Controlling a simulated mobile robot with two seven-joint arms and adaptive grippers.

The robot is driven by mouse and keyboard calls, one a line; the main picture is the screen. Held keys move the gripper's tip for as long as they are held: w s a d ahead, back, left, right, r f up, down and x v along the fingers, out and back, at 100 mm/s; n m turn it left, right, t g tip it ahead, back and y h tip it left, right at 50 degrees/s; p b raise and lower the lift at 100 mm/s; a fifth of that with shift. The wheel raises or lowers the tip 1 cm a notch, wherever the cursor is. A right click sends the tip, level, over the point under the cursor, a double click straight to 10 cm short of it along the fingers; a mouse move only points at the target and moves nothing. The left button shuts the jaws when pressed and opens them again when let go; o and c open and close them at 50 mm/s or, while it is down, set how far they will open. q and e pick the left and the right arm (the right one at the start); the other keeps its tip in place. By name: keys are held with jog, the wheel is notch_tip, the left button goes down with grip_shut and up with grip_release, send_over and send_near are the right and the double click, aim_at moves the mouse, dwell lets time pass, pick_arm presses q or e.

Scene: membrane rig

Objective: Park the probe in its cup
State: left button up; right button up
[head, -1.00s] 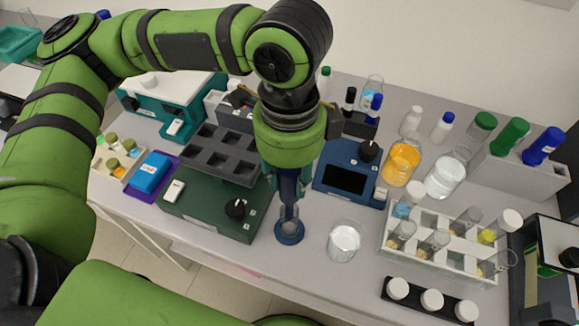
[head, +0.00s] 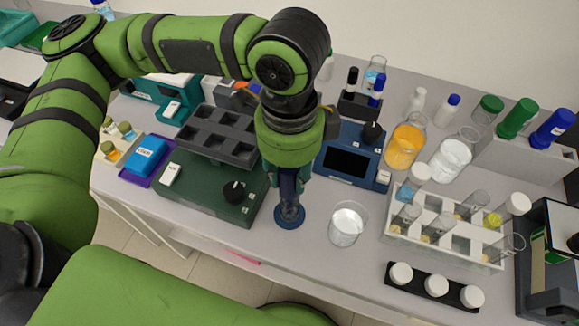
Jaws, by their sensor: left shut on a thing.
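My left gripper (head: 288,184) points straight down near the front edge of the bench, between the green mixer-like device and a glass beaker. It is shut on the probe (head: 289,199), a slim upright piece mostly hidden by the fingers. The blue cup (head: 290,219) stands on the bench directly below the gripper. The probe's lower end is at or inside the cup's mouth; I cannot tell how deep it sits or whether it touches the bottom. My right gripper is not in view.
A green device with a black knob (head: 234,191) stands close left of the cup. A glass beaker (head: 347,225) stands close right. A blue device with a dark screen (head: 348,162) is behind. A white tube rack (head: 440,237) and a black strip of white-capped vials (head: 433,290) are further right.

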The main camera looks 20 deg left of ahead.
pick_arm(q)
jog(key=shift+f, duration=0.35)
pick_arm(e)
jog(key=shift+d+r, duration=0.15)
pick_arm(q)
jog(key=o, duration=1.1)
jog(key=shift+c, duration=0.2)
notch_tip(320, 180, up, 12)
jog(key=shift+r, duration=0.1)
